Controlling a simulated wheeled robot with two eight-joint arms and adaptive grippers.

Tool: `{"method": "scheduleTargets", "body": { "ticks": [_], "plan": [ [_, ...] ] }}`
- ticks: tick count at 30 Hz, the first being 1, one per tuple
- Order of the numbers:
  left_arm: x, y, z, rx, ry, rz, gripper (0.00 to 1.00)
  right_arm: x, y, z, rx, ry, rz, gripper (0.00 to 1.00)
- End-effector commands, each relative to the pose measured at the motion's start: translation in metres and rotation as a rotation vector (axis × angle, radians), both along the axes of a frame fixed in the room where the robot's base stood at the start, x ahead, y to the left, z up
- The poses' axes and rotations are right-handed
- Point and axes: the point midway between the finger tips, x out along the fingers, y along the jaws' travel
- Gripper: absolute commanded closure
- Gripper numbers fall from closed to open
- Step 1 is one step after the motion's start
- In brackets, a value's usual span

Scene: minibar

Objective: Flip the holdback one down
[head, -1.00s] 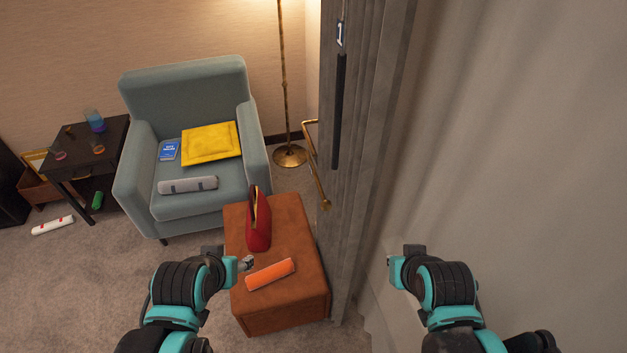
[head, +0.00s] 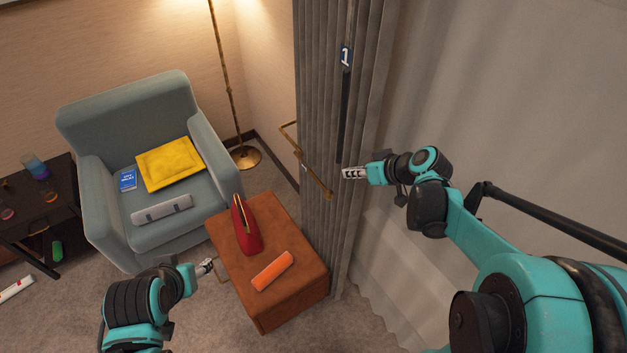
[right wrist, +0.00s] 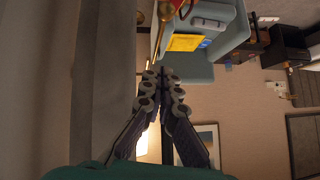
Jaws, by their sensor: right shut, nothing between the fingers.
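The brass holdback (head: 316,180) is a bent bar in front of the grey curtain (head: 315,90). Its lower arm slants down to a knobbed end. My right gripper (head: 344,173) is shut and empty, just right of the holdback's knobbed end, with a small gap in the head view. In the right wrist view the brass bar (right wrist: 160,34) lies just beyond the shut fingertips (right wrist: 160,73); contact cannot be told. My left gripper (head: 210,265) is beside the ottoman; its fingers are too small to judge.
A blue-grey armchair (head: 130,115) and a floor lamp (head: 229,85) stand behind. A dark side table (head: 40,228) is far left. Pale drapery (head: 480,90) fills the right.

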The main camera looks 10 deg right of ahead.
Motion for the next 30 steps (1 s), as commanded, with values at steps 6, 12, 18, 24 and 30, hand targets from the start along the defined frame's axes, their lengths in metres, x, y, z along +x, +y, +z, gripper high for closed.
{"method": "scheduleTargets", "body": {
  "ticks": [6,12,18,24,30],
  "plan": [
    [0.0,0.0,0.003,0.0,0.0,0.0,0.49,0.007,-0.006,0.002,0.006,-0.022,0.011,1.0],
    [0.0,0.0,0.003,0.0,0.0,0.0,0.49,0.007,-0.006,0.002,0.006,-0.021,0.011,1.0],
    [0.0,0.0,0.001,0.0,0.0,0.0,0.49,0.012,-0.003,-0.003,0.005,-0.02,0.012,1.0],
    [0.0,0.0,-0.008,0.0,0.0,0.0,0.49,0.034,0.01,-0.026,0.005,-0.021,0.014,1.0],
    [0.0,0.0,-0.018,0.0,0.0,0.0,0.49,0.063,0.027,-0.055,0.005,-0.02,0.013,1.0]
  ]
}}
